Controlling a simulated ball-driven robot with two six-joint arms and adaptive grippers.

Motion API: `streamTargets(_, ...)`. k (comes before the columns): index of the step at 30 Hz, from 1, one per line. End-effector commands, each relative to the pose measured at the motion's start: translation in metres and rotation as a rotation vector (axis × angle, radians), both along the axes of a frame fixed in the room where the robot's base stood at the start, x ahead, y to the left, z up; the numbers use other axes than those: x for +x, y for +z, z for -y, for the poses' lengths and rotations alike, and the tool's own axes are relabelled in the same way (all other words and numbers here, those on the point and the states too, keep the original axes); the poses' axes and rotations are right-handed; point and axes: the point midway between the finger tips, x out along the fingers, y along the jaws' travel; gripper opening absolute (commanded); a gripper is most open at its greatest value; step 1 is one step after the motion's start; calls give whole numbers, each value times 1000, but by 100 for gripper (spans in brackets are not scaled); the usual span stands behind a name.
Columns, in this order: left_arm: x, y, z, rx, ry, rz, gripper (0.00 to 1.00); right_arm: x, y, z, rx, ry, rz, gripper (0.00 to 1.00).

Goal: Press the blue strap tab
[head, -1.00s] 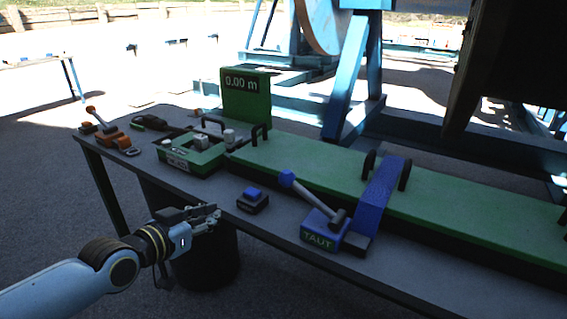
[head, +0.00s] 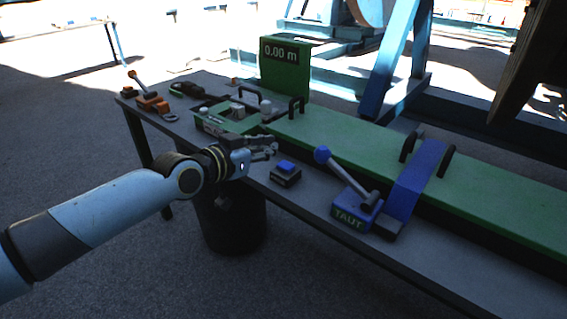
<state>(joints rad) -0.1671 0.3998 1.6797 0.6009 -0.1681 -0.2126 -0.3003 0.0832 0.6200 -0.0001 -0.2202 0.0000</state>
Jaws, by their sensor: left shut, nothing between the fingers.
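A small dark block with a blue tab (head: 287,164) on top stands near the front edge of the grey table, left of the blue TAUT box (head: 349,214). A lever with a blue knob (head: 322,155) rises from that box. A blue strap (head: 420,177) crosses the green trough behind it. My left gripper (head: 272,149) is shut and empty, just left of the blue tab at the table's front edge. A small gap shows between its fingertips and the tab. My right gripper is not in view.
A green box (head: 226,122) with pale knobs and a green 0.00 m display (head: 286,67) stand at the back left. An orange lever clamp (head: 152,103) is at the table's far left end. A black bin (head: 232,222) stands below the front edge.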

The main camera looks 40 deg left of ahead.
Motion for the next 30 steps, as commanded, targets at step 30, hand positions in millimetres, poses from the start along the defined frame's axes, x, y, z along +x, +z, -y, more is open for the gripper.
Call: streamTargets(30,54,-55,5,0,-1,0,0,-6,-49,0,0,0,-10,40)
